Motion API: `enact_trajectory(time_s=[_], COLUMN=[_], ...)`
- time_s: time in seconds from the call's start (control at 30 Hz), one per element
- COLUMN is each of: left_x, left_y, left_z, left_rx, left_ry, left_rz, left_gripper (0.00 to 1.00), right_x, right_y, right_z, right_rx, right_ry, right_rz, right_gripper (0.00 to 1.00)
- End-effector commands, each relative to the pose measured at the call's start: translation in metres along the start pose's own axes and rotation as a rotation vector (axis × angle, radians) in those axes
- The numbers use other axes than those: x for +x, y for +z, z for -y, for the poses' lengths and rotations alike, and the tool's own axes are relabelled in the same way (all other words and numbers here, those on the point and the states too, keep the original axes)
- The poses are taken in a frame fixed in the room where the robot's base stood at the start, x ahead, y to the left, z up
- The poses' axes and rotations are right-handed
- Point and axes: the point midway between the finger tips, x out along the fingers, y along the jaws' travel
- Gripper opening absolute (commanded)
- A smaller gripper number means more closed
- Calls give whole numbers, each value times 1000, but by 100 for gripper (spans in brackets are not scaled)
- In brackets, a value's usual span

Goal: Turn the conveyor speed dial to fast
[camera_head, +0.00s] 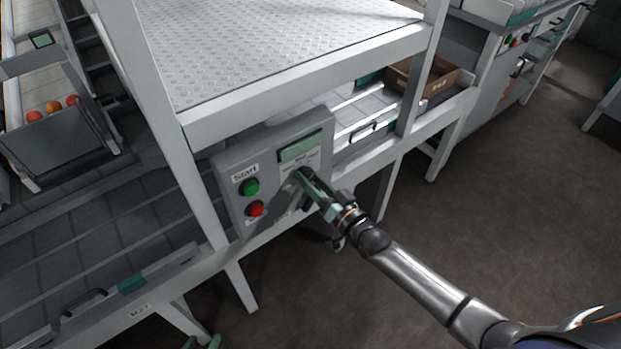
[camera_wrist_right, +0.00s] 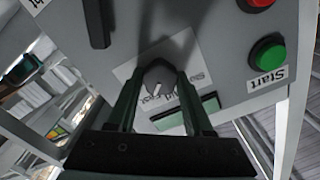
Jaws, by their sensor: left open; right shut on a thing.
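The conveyor speed dial (camera_wrist_right: 159,76) is a grey round knob with a white mark, on a white label on the grey control box (camera_head: 228,176). In the right wrist view the mark points down and slightly left, toward small print too blurred to read surely. My right gripper (camera_wrist_right: 160,82) is shut on the dial, one green finger on each side. In the head view the right gripper (camera_head: 304,178) reaches the box's front and mostly hides the dial. My left gripper (camera_head: 201,342) shows only two green fingertips, apart and empty, at the bottom edge.
A green start button (camera_head: 250,187) and a red button (camera_head: 255,208) sit left of the dial, and a display (camera_head: 300,147) above it. A dark handle (camera_wrist_right: 97,22) is on the box. A metal platform (camera_head: 275,45) overhangs the box. The floor at right is clear.

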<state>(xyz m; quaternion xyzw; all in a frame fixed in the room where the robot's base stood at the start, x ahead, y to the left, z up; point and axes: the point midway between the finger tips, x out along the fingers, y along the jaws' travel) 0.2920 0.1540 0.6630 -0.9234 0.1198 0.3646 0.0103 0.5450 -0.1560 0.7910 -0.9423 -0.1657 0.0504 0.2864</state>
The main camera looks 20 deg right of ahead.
Motion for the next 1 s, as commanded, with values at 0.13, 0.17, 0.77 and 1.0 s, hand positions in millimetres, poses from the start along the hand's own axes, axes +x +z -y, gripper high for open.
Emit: enact_trajectory(time_s=[0.13,0.17,0.77,1.0], left_x=[0,0,0,1], left_y=[0,0,-2,-4], left_z=[0,0,0,1], left_rx=[-1,-1,-1,0], left_ry=[-1,-1,-1,-1], left_rz=[-1,-1,-3,-7], left_gripper=[50,50,50,50], right_x=[0,0,0,0], right_y=[1,1,1,0], right_z=[-1,-1,0,0], right_rx=[35,39,51,49], right_ry=[1,1,1,0], right_rz=[2,2,2,1], right_gripper=[0,0,66,81])
